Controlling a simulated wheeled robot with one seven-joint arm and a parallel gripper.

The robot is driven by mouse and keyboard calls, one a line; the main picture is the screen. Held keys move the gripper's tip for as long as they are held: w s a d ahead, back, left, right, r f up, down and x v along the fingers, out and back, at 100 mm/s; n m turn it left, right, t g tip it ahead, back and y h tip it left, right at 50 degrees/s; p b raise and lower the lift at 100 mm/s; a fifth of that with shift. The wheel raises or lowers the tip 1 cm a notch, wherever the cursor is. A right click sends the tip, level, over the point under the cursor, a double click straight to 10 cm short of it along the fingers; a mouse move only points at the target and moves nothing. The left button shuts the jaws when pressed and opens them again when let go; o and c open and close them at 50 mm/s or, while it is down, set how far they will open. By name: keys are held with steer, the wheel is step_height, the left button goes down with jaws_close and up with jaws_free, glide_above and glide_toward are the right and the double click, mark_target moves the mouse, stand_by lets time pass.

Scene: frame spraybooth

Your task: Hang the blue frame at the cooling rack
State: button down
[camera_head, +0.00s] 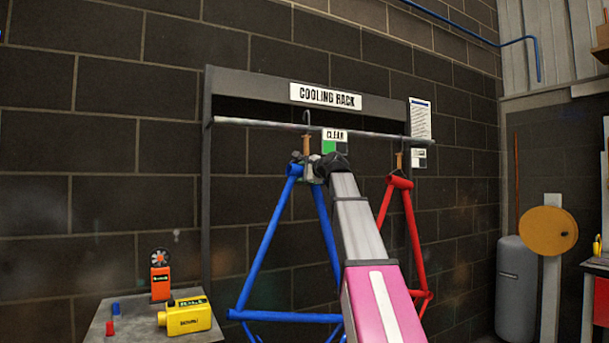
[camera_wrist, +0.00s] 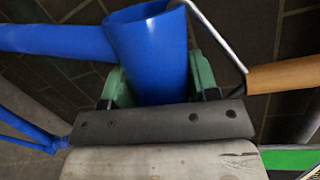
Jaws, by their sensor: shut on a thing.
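The blue frame (camera_head: 262,247) is at the cooling rack (camera_head: 208,170), below its rail (camera_head: 255,124). My gripper (camera_head: 310,170) is shut on the frame's top tube end; in the wrist view green fingers (camera_wrist: 160,85) flank the blue tube (camera_wrist: 150,45). A hook with a wooden grip (camera_head: 306,144) hangs from the rail above the frame. In the wrist view its bent wire (camera_wrist: 222,38) meets the tube's open end, beside the wooden grip (camera_wrist: 285,75). I cannot tell whether the wire bears the frame's weight.
A red frame (camera_head: 411,225) hangs on the rail to the right, close to my arm. A small table (camera_head: 135,312) at lower left holds a yellow device (camera_head: 186,317) and an orange one (camera_head: 160,282). A grey tank (camera_head: 516,285) stands at far right.

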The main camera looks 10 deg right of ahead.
steer(key=w+a+f, duration=0.2)
steer(key=w, duration=0.4)
steer(key=shift+f, duration=0.35)
stand_by(0.9)
steer(key=shift+f, duration=0.1)
